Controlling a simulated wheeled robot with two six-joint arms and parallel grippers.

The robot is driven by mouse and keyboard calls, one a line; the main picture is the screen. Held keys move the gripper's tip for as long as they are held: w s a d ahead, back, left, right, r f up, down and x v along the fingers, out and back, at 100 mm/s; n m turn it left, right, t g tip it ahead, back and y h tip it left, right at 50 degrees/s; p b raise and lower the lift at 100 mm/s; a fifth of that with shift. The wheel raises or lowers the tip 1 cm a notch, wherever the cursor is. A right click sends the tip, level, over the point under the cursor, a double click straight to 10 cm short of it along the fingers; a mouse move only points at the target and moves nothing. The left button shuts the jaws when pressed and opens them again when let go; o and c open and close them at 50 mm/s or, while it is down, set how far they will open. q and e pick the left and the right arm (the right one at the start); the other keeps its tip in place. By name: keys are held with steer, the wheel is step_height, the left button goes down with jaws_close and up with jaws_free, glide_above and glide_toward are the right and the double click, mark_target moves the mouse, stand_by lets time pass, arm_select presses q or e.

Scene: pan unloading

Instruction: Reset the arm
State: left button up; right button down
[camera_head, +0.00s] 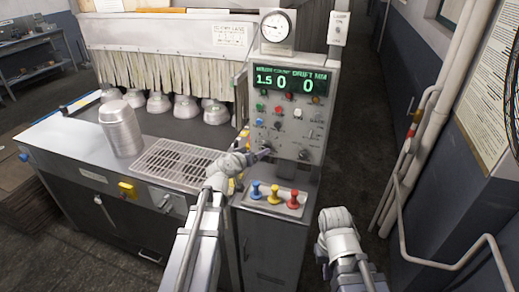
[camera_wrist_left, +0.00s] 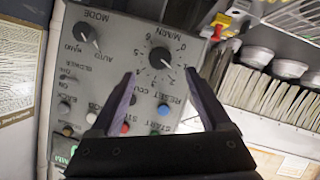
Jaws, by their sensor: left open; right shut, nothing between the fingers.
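My left gripper (camera_head: 262,153) reaches up to the grey control panel (camera_head: 318,135), near its lower left knobs. In the left wrist view the gripper (camera_wrist_left: 159,74) is open, its two dark fingers spread. The panel appears upside down there. A black dial knob (camera_wrist_left: 161,57) with a numbered scale lies beyond the fingertips, in line with the gap between them. I cannot tell how far the fingertips are from the panel. My right gripper (camera_head: 335,219) is shut and empty, low in front of the panel's right side, apart from everything. Its fingertips are hard to make out.
Blue, yellow and red handles (camera_head: 274,194) stand on a ledge below the panel. A metal pan stack (camera_head: 121,128) and a wire grate (camera_head: 172,163) are on the counter at left. Wall pipes (camera_head: 405,150) run at right. The floor between them is clear.

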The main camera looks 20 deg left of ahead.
stand_by(0.3)
arm_select(q)
steer(key=s+d+f+m+g+h+b, duration=0.1)
steer(key=s+d+f+m+g, duration=0.25)
steer(key=s+d+f, duration=0.45)
steer(key=s+d+f+m+g+h, duration=0.15)
steer(key=s+d+f+g, duration=0.3)
steer(key=d, duration=0.55)
steer(key=s+f+g+y, duration=0.1)
steer(key=s+g+y, duration=0.2)
steer(key=s, duration=0.5)
steer(key=s+f+m+g+y, duration=0.1)
steer(key=s+f+g+y, duration=0.1)
steer(key=s, duration=0.6)
steer(key=shift+s+d+f+g+y+b, duration=0.2)
steer(key=shift+g+y+b, duration=0.25)
steer(key=shift+y, duration=0.3)
steer(key=shift+c, duration=0.2)
